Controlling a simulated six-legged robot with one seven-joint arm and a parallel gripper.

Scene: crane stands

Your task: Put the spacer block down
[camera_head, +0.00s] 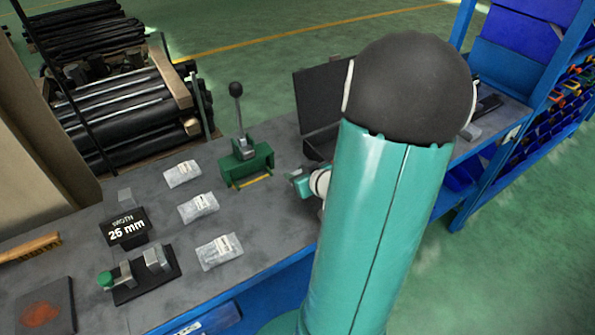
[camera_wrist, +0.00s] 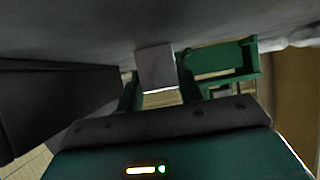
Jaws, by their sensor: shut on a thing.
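The spacer block (camera_wrist: 155,66) is a plain light grey block in the wrist view. It sits between the two dark fingers of my gripper (camera_wrist: 158,88), which is shut on it. In the head view my gripper (camera_head: 301,184) shows only in part, just right of the green lever tool, and my own arm covers the rest. I cannot make out the block in the head view. In the wrist view the block is close to the grey bench surface (camera_wrist: 90,25); I cannot tell whether it touches.
A green lever tool (camera_head: 247,162) stands on the bench, and its frame also shows beside the block (camera_wrist: 220,60). An open black case (camera_head: 318,112) lies behind my arm. Several clear bags (camera_head: 219,251), a "26 mm" sign (camera_head: 126,228) and a small clamp fixture (camera_head: 140,278) stand left.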

